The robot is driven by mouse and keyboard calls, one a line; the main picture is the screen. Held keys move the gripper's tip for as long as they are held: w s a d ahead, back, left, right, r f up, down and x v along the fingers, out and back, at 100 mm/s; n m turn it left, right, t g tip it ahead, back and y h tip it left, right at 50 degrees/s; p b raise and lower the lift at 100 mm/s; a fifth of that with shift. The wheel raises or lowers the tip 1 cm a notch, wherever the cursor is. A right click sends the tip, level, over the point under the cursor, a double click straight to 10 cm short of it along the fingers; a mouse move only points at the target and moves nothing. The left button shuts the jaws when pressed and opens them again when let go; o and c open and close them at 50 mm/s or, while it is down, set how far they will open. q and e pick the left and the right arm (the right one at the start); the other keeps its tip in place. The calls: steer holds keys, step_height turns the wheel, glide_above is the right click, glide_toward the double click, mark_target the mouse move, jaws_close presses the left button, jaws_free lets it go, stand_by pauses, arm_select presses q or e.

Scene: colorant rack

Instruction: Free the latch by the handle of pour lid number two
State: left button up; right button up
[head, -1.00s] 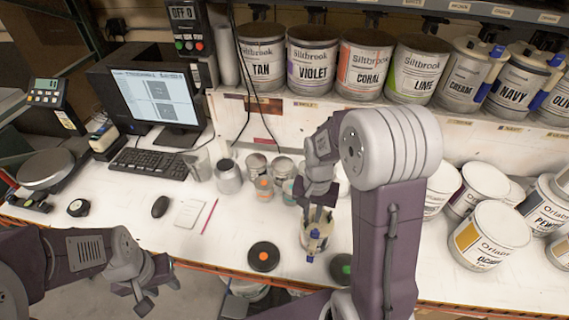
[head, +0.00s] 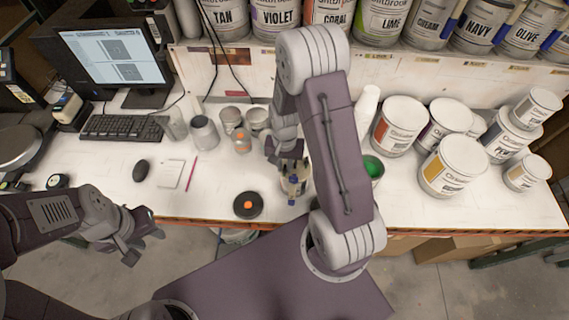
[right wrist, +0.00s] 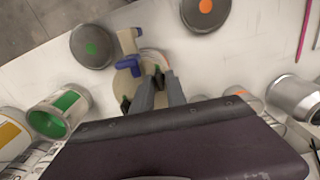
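A beige pour lid (right wrist: 128,82) sits on a small can, with a blue latch handle (right wrist: 128,65) and a beige spout (right wrist: 127,40). Its number is not readable. In the head view the pour lid (head: 292,190) is at the bench's front edge, partly hidden under my right gripper (head: 291,165). In the right wrist view my right gripper (right wrist: 146,88) points down over the lid with its fingers a little apart; the blue handle is beside the tips, not between them. Contact cannot be told. My left gripper (head: 146,246) is open and empty at the lower left, off the bench.
A black lid with an orange dot (head: 248,205) lies left of the pour lid; one with a green dot (right wrist: 92,47) lies on its other side. A green open can (head: 373,168) and several white cans stand right. Small cans (head: 241,141) stand behind.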

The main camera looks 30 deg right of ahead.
steer(key=shift+s, duration=0.15)
jaws_close()
steer(key=n, duration=0.7)
steer(key=shift+n+b, duration=0.3)
steer(key=shift+n, duration=0.1)
steer(key=n, duration=0.8)
steer(key=shift+n, duration=0.6)
